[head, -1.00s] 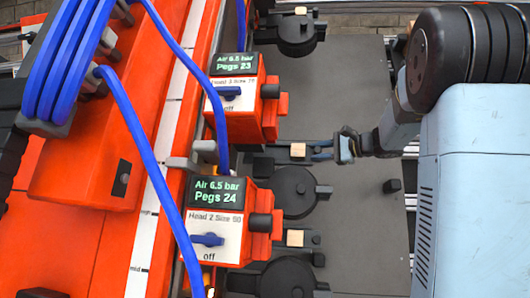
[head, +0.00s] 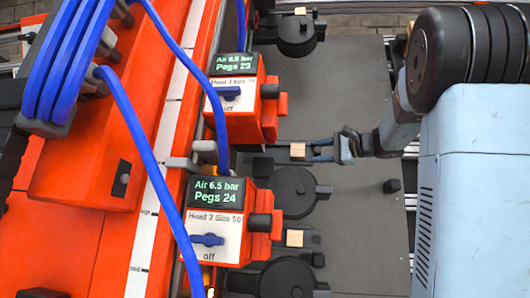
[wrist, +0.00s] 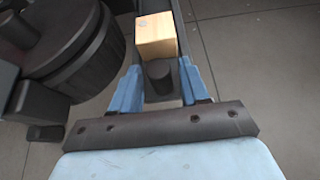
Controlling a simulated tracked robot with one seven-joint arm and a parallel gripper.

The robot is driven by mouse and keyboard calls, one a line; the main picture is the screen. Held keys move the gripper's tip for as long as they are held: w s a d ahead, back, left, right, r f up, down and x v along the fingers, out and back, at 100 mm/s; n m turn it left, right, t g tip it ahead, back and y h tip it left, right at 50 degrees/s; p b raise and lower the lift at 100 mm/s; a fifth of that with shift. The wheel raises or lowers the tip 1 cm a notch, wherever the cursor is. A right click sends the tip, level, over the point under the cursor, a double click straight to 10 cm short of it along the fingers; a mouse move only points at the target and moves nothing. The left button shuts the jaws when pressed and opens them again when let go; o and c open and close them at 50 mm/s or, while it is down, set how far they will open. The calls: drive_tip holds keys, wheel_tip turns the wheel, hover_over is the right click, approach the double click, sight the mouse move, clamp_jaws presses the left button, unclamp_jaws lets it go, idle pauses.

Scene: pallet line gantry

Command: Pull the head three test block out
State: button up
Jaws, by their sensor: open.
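The test block that my gripper faces is a small pale wooden cube (head: 298,150), seated in a dark holder beside a round dark head, below the box labelled Head 3. In the wrist view the block (wrist: 156,36) sits in a narrow dark channel, with a short dark knob (wrist: 159,80) on the near side. My gripper (head: 318,150) is open, to the right of the block in the head view. In the wrist view its blue fingers (wrist: 158,66) stand on either side of the knob, just short of the block. I cannot tell whether they touch the knob.
Other wooden blocks sit below (head: 295,238) and at the top (head: 300,10). Orange valve boxes for Head 3 (head: 236,92) and Head 2 (head: 215,220) and blue hoses (head: 150,150) stand left. A round dark head (wrist: 65,40) is close left of the fingers. The grey plate (head: 355,215) is mostly clear.

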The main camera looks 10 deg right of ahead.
drive_tip(key=shift+d, duration=0.1)
drive_tip(key=v, duration=0.8)
drive_tip(key=shift+s+d, duration=0.25)
drive_tip(key=shift+s, duration=0.05)
idle(0.6)
drive_tip(key=shift+r, duration=0.1)
drive_tip(key=s+d+r, duration=0.3)
drive_tip(key=s, duration=0.5)
drive_tip(key=shift+s+d+r, duration=0.3)
drive_tip(key=shift+r, duration=0.1)
idle(0.4)
drive_tip(key=s+a+f+n+g+h, duration=0.2)
drive_tip(key=s+a+f+n+g, duration=0.1)
drive_tip(key=s+a+f, duration=0.4)
drive_tip(key=s+a+f+n+g+h, duration=0.3)
drive_tip(key=s+a, duration=0.1)
drive_tip(key=a, duration=0.5)
drive_tip(key=s+a+f+n+t+h, duration=0.1)
drive_tip(key=s+f+n+h, duration=0.5)
drive_tip(key=s+f, duration=0.3)
drive_tip(key=shift+s+a+n+h, duration=0.35)
drive_tip(key=shift+s+n, duration=0.35)
drive_tip(key=shift+s, duration=0.5)
